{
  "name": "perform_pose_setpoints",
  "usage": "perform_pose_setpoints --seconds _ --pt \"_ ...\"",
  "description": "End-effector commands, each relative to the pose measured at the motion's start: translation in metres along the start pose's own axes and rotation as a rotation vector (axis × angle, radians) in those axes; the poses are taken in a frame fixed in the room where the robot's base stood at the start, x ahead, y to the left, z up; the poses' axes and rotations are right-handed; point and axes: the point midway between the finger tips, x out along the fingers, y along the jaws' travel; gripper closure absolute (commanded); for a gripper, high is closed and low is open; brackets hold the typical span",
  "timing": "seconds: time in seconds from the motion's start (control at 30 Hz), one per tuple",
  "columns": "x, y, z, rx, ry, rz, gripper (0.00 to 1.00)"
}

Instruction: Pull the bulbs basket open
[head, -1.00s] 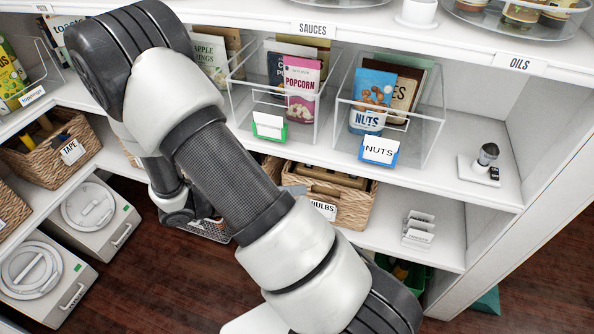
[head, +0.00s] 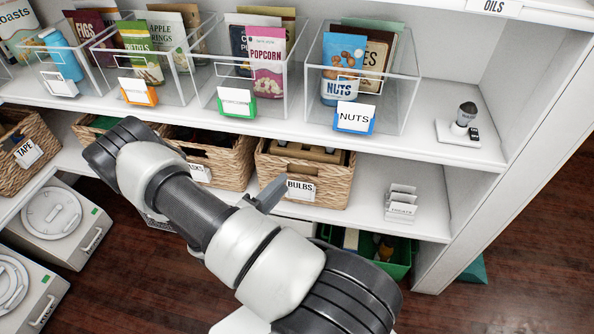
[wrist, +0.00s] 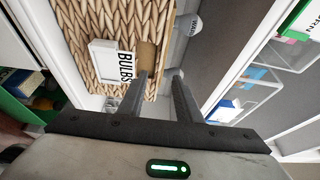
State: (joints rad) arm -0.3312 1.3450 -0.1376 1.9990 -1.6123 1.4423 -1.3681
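The bulbs basket (head: 336,183) is woven wicker with a white BULBS label (head: 300,189) on its front. In the wrist view the wicker front (wrist: 85,20) and label (wrist: 111,62) fill the upper left. My gripper's two fingers (wrist: 160,80) stand apart with a gap between them. The left fingertip overlaps a short tan piece (wrist: 147,55) at the basket's edge; I cannot tell whether they touch.
Another wicker basket (head: 228,165) stands just left on the same shelf. Clear bins, including the nuts bin (head: 395,90), stand on the shelf above. A small card holder (head: 400,203) is to the right. A green crate (head: 398,262) is below. The shelf right of the basket is mostly bare.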

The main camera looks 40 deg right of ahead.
Motion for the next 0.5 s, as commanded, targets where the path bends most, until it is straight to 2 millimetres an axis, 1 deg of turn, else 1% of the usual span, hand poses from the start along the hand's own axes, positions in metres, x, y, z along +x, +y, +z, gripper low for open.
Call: perform_pose_setpoints --seconds 0.03,0.2,0.4,0.5 --pt "0.012 0.001 -0.001 0.002 0.005 -0.001 0.69" --pt "0.048 0.001 -0.001 0.004 0.006 -0.002 0.69" --pt "0.078 0.001 -0.001 0.003 0.004 -0.001 0.69" --pt "0.086 0.0 0.0 0.002 0.002 -0.001 0.69"
